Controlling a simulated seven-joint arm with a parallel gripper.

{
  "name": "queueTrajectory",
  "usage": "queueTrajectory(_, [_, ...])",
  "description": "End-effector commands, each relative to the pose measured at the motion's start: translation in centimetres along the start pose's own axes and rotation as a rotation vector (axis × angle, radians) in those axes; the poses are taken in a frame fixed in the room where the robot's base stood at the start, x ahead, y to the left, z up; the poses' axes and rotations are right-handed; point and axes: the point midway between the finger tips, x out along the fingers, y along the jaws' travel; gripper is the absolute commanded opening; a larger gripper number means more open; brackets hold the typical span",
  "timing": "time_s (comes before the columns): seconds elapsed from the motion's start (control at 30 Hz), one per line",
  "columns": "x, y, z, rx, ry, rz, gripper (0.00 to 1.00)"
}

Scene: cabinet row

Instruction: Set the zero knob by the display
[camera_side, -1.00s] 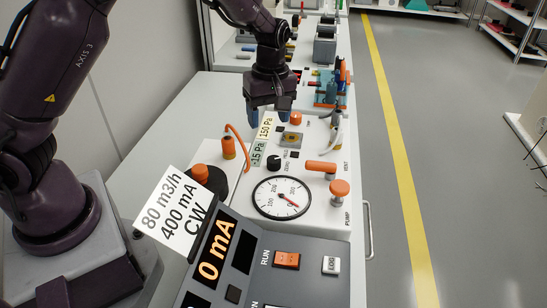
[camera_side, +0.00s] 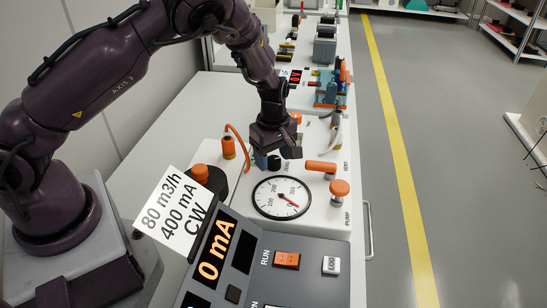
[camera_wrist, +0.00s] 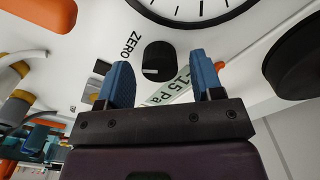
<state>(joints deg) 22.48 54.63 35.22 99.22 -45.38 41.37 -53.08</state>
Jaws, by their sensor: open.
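The black zero knob (camera_wrist: 158,60) lies beside the printed word ZERO in the wrist view, with a light mark on its near edge. In the side view the knob (camera_side: 274,162) shows just below my gripper (camera_side: 276,154). In the wrist view my gripper (camera_wrist: 163,80) is open, its two blue fingers wide apart, with the knob ahead of the gap and nothing held. I cannot tell how far the fingers are above the panel. A pale -15 Pa display (camera_wrist: 176,88) shows partly between the fingers. The round dial gauge (camera_side: 282,198) lies in front of the knob.
An orange-handled vent lever (camera_side: 321,167) and an orange pump knob (camera_side: 339,188) stand right of my gripper. An orange-capped fitting with a cable (camera_side: 228,148) stands to the left. A tilted card (camera_side: 178,215) and grey control box (camera_side: 305,283) are in front.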

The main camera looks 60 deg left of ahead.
Motion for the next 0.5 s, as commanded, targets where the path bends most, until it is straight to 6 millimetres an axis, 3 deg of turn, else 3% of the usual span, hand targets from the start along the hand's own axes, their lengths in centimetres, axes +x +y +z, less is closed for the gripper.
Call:
queueTrajectory(0.37, [0.83,-0.01,0.02,0.001,0.0,0.0,0.6])
queueTrajectory(0.4, [0.82,-0.01,0.02,0.001,0.0,0.0,0.58])
queueTrajectory(0.5, [0.81,-0.01,0.02,0.001,0.0,0.0,0.35])
